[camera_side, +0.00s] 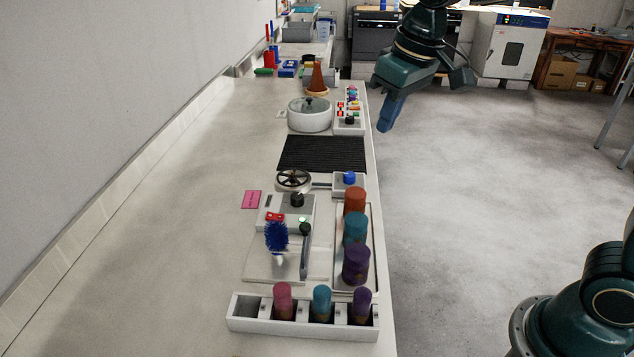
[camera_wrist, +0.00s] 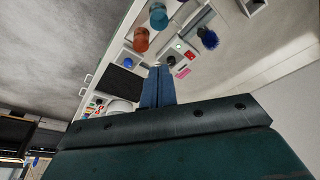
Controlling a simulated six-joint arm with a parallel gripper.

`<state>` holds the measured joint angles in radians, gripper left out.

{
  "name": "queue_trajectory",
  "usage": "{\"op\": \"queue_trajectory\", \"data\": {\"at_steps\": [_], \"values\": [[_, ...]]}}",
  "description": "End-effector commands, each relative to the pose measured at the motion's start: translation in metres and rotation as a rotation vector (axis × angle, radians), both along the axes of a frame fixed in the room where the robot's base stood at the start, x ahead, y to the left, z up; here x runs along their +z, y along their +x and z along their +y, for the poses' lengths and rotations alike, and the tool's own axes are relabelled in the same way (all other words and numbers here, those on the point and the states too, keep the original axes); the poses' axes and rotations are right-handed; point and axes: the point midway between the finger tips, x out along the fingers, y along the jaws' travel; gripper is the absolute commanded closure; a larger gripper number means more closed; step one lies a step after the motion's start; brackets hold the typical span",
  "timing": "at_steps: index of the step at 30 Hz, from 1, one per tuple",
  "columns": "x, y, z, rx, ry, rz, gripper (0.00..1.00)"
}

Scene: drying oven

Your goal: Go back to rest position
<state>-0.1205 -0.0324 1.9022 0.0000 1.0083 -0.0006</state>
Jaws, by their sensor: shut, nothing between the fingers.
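My gripper (camera_side: 388,116) hangs at the upper right of the side view, above the floor side of the bench's right edge. Its blue fingers are together with nothing between them. In the wrist view the shut fingers (camera_wrist: 157,72) point up the picture, with the bench beyond them. The bench top (camera_side: 180,220) runs from near to far along the wall. The gripper appears apart from everything on the bench. The drying oven (camera_side: 508,45), a white cabinet with a dark window, stands at the back right.
The near bench holds a white rack (camera_side: 300,327) with several coloured-capped vials, a tray of larger jars (camera_side: 355,229), a blue brush (camera_side: 276,236) and a handwheel (camera_side: 293,180). A black mat (camera_side: 322,153) and a white round pot (camera_side: 309,115) lie farther back. The floor (camera_side: 480,180) right of the bench is clear.

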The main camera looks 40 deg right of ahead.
Motion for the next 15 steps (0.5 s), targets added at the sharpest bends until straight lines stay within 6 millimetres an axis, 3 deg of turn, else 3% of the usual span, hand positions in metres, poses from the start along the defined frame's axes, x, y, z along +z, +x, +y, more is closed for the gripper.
{"op": "queue_trajectory", "data": {"at_steps": [7, 15], "values": [[0.011, -0.056, -0.017, -0.033, 0.006, -0.063, 1.00], [0.007, -0.114, -0.031, -0.067, 0.011, -0.127, 1.00]]}}
